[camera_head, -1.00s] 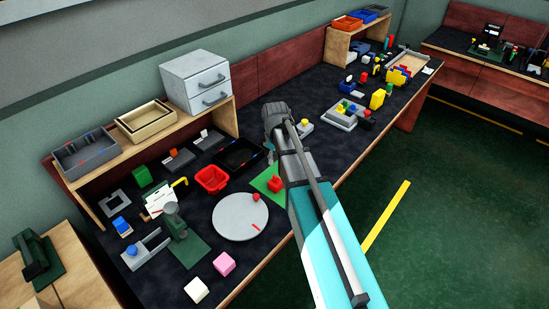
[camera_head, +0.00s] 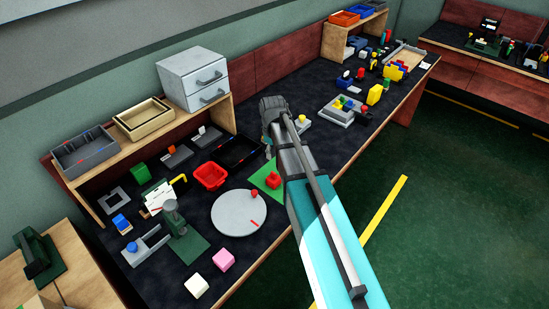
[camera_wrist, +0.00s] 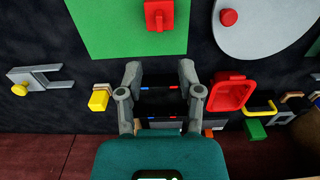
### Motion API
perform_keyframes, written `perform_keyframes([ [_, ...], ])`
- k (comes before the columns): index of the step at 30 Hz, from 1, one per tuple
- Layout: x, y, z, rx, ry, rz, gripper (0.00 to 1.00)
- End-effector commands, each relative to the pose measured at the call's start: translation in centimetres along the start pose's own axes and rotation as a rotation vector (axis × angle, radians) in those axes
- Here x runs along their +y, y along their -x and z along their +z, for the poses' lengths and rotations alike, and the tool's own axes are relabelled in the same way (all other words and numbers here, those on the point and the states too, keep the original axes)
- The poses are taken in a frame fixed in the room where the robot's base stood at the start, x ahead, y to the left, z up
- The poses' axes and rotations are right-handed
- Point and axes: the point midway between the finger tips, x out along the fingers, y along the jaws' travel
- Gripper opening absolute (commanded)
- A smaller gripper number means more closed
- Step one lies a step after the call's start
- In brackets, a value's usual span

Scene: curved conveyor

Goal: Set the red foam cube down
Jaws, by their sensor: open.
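The red foam cube (camera_head: 272,180) rests on the green square mat (camera_head: 259,188), left of my arm in the head view. The wrist view shows the cube (camera_wrist: 159,14) at the top edge, on the mat (camera_wrist: 105,35). My gripper (camera_wrist: 160,72) is open, with its two fingers apart and nothing held between them. It hangs over the bench, apart from the cube, with a black tray (camera_wrist: 160,97) seen between and below the fingers. In the head view my own wrist largely hides the fingers.
A grey disc (camera_head: 238,216) with a small red knob lies beside the mat. A red bin (camera_head: 210,176) stands near the black tray (camera_head: 240,152). A wooden shelf with grey drawers (camera_head: 194,78) stands behind. Pink (camera_head: 223,259) and white (camera_head: 196,286) cubes sit near the front edge.

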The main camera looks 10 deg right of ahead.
Motion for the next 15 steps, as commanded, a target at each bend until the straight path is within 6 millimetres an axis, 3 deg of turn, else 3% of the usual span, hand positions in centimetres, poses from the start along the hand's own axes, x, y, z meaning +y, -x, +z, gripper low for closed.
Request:
perform_keyframes([
  [5,-1.6,0.0,2.2,0.0,-0.078,0.0,0.47],
  [15,-7.5,0.0,10.4,0.002,-0.452,-0.001,0.47],
])
